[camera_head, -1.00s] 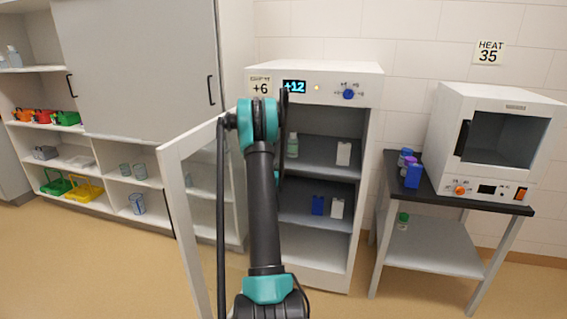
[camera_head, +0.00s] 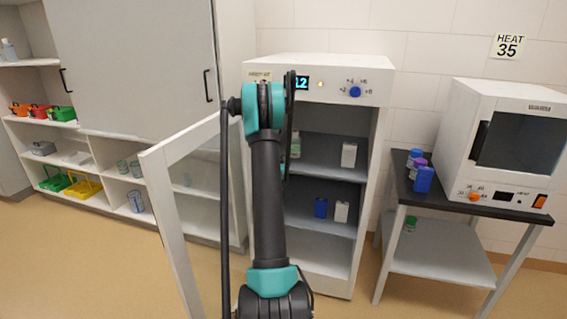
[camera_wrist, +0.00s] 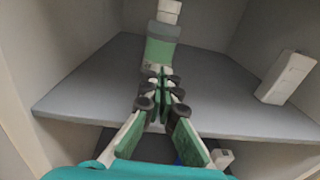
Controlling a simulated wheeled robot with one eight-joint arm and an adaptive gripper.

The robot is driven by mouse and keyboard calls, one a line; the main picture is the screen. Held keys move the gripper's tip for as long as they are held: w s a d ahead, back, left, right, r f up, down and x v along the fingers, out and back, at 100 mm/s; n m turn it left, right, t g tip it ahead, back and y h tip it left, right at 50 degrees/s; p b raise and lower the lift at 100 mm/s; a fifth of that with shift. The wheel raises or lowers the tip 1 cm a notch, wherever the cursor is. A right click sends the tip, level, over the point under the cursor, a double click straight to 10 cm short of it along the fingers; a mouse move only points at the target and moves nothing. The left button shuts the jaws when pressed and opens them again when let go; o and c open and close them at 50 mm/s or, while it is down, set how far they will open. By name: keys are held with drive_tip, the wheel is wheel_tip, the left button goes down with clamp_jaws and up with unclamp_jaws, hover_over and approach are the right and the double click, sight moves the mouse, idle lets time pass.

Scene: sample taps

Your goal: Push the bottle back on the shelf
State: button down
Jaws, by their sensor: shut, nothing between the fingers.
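The bottle (camera_wrist: 158,50), with a green body and a pale cap, stands upright on the grey upper shelf (camera_wrist: 90,95) in the wrist view. In the head view it shows beside my arm (camera_head: 296,146), inside the open cabinet (camera_head: 374,150). My gripper (camera_wrist: 161,76) is shut and empty, over the shelf. Its fingertips are just in front of the bottle's lower part in the wrist view; I cannot tell whether they touch it. My arm hides the gripper in the head view.
A white box (camera_wrist: 287,77) stands on the same shelf, to the right (camera_head: 348,154). A blue box (camera_head: 320,207) and another white box (camera_head: 341,211) stand on the shelf below. The open glass door (camera_head: 172,215) is left of my arm. A side table (camera_head: 480,209) carries a heater (camera_head: 515,140).

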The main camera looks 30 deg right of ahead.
sight(293, 149)
drive_tip(key=x, duration=0.7)
drive_tip(key=shift+w+d, duration=0.25)
drive_tip(key=shift+d, duration=0.05)
drive_tip(key=x, duration=1.8)
drive_tip(key=shift+w, duration=0.1)
